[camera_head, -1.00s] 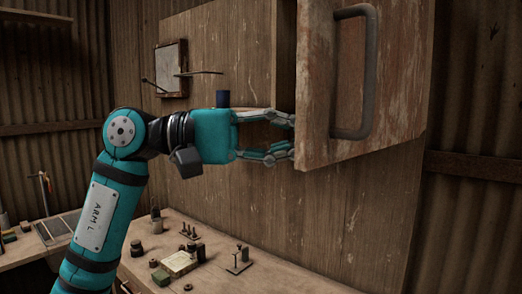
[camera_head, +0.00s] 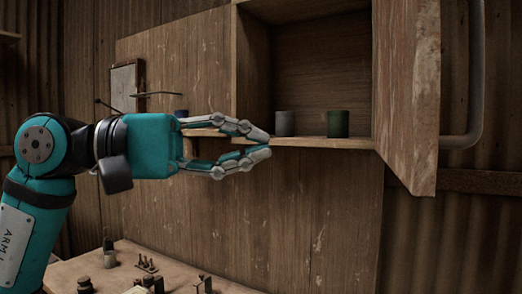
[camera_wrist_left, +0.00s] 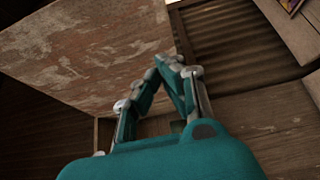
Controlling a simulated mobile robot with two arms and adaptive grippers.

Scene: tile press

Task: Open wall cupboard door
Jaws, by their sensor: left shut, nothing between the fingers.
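The wall cupboard (camera_head: 318,70) is of worn brown wood, and its inside is in plain view in the head view. Its door (camera_head: 408,90) stands wide open, swung out to the right, with a grey bar handle (camera_head: 476,80) on its outer face. The door's scuffed face also fills the upper left of the left wrist view (camera_wrist_left: 85,50). My left gripper (camera_head: 262,146) is shut and empty, in front of the cupboard's lower left edge and apart from the door in the head view. Its fingers also show in the left wrist view (camera_wrist_left: 170,75). My right gripper is out of view.
Inside the cupboard stand a grey cup (camera_head: 284,124) and a green cup (camera_head: 338,124). A framed board (camera_head: 125,88) hangs on the wall at left. Below, a workbench (camera_head: 120,262) carries several small items. Space between gripper and door is clear.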

